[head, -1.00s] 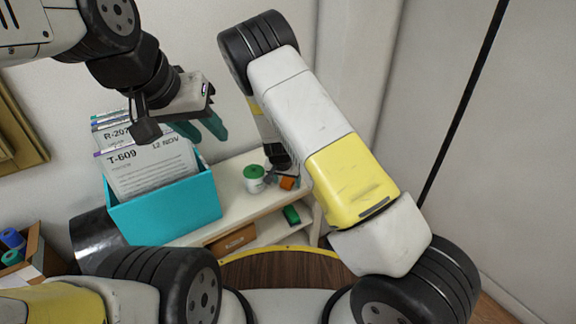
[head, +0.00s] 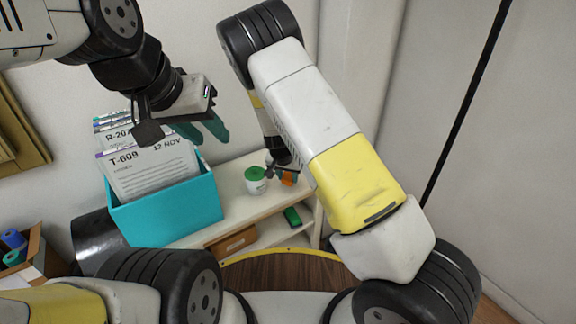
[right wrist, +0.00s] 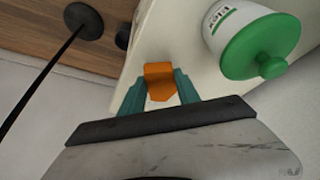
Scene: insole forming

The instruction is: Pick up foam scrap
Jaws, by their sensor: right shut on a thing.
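The foam scrap is a small orange piece (right wrist: 159,82). In the right wrist view it sits between the teal fingertips of my right gripper (right wrist: 158,90), which is shut on it. In the head view the orange scrap (head: 289,178) shows near the right end of the white shelf, partly hidden by my right arm. Whether it touches the shelf top is hard to tell. My left gripper (head: 203,130) hangs beside the teal file box, its two teal fingers apart and nothing seen between them.
A white jar with a green lid (head: 256,180) stands just left of the scrap; it is close in the right wrist view (right wrist: 252,42). A teal box (head: 168,208) of files fills the shelf's left. A green item (head: 292,216) lies on the lower shelf (head: 270,232).

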